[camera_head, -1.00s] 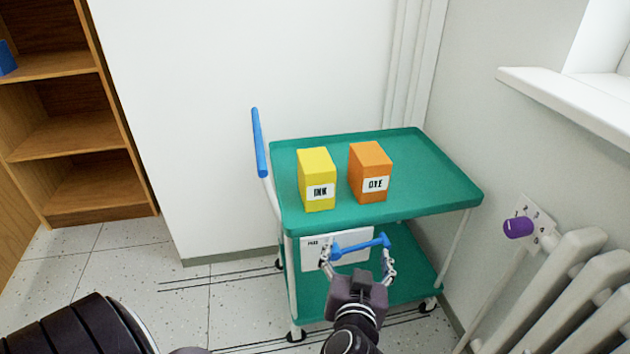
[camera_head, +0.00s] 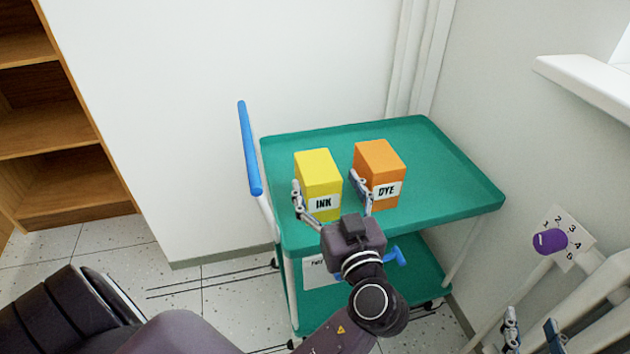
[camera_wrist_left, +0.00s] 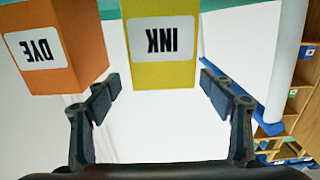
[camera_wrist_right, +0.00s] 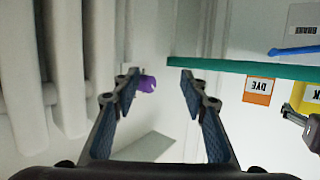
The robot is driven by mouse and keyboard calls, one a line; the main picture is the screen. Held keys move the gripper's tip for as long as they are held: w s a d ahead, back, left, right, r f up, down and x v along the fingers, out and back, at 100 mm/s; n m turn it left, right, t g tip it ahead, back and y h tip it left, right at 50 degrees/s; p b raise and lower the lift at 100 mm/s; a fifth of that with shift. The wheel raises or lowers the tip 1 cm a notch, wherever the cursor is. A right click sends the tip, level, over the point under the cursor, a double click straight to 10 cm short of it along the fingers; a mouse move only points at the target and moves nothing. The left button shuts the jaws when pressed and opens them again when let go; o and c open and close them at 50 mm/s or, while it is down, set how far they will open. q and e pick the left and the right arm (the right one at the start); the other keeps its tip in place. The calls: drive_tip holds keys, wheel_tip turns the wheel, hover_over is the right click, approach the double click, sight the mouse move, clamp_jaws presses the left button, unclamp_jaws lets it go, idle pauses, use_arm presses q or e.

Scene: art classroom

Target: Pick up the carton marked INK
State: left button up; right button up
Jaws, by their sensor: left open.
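The yellow carton marked INK (camera_head: 318,172) stands upright on the green top tray of the cart (camera_head: 440,170). The orange carton marked DYE (camera_head: 379,160) stands just to its right. My left gripper (camera_head: 328,190) is open at the INK carton's front, one finger by its left side and one by the gap toward DYE. In the left wrist view the INK carton (camera_wrist_left: 165,62) appears upside down, between and just beyond the fingertips (camera_wrist_left: 160,82); contact cannot be told. My right gripper (camera_wrist_right: 160,88) is open and empty, low at the right in the head view (camera_head: 532,335).
The cart has a blue handle (camera_head: 249,150) on its left and a blue bar (camera_head: 396,256) below the tray. The wall stands behind. At right are a radiator (camera_head: 590,300) with a purple knob (camera_head: 550,241) and a sill (camera_head: 590,88). The tray's right part is clear.

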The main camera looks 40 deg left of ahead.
sight(310, 152)
use_arm(q)
drive_tip(key=x, duration=0.5)
drive_tip(key=shift+w+a, duration=0.1)
drive_tip(key=shift+a, duration=0.35)
drive_tip(key=c, duration=2)
clamp_jaws()
use_arm(e)
drive_tip(key=shift+w+a+r+t, duration=0.15)
drive_tip(key=shift+r+t, duration=0.15)
drive_tip(key=shift+r, duration=0.25)
drive_tip(key=shift+w+a+r+t, duration=0.15)
drive_tip(key=shift+r+t, duration=0.15)
drive_tip(key=shift+r, duration=0.2)
